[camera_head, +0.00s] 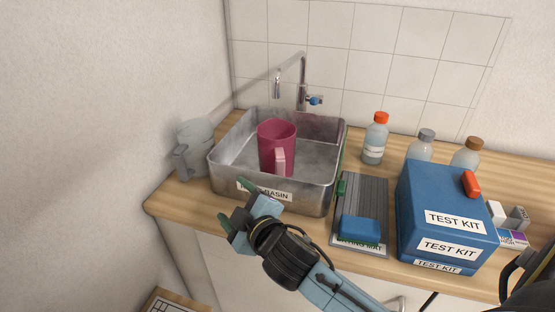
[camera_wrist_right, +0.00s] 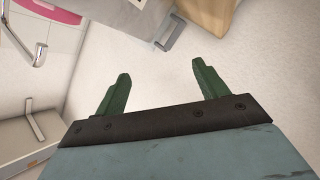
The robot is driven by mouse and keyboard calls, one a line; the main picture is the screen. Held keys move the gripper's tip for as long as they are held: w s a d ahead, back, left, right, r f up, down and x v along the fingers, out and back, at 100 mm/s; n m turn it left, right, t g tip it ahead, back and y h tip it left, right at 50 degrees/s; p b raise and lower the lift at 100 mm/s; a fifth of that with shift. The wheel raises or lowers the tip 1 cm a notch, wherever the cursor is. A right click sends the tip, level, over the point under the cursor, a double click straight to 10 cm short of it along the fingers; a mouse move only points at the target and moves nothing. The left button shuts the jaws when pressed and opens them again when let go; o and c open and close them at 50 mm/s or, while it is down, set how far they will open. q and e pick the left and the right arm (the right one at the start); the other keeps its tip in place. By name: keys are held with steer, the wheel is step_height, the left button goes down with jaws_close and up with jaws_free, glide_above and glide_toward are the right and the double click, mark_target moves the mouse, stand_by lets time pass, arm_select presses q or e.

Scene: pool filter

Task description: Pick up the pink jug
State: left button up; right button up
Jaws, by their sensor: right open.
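The pink jug (camera_head: 274,138) stands upright inside the metal basin (camera_head: 325,180) in the head view. Its lighter pink handle (camera_head: 280,161) faces the front. My right gripper (camera_head: 235,203) is open and empty, in front of the basin and lower left of the jug, apart from it. Its two green fingers also show spread apart in the right wrist view (camera_wrist_right: 160,72), with nothing between them. My left gripper is not in view.
A grey translucent jug (camera_head: 197,143) stands left of the basin. A tap (camera_head: 303,85) rises behind it.

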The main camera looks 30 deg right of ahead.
steer(key=w+a+r+n+g+y, duration=0.25)
steer(key=a+r+n+y, duration=0.5)
steer(key=n, duration=0.45)
steer(key=w+a+r+n+g+y, duration=0.1)
steer(key=w+a+r+n+y, duration=0.2)
steer(key=a+r+n+y, duration=0.75)
steer(key=n+g+h, duration=1.3)
steer(key=n+h, duration=0.4)
steer(key=h, duration=0.2)
glide_above(280, 152)
step_height(280, 152, down, 6)
steer(key=shift+m+t, duration=0.25)
steer(key=f, duration=0.6)
steer(key=shift+s+a+f, duration=0.1)
steer(key=shift+s+f, duration=0.15)
steer(key=shift+f, duration=0.1)
steer(key=shift+w+f+b, duration=0.2)
steer(key=shift+f+b, duration=0.1)
steer(key=shift+f, duration=2.65)
steer(key=shift+c, duration=0.4)
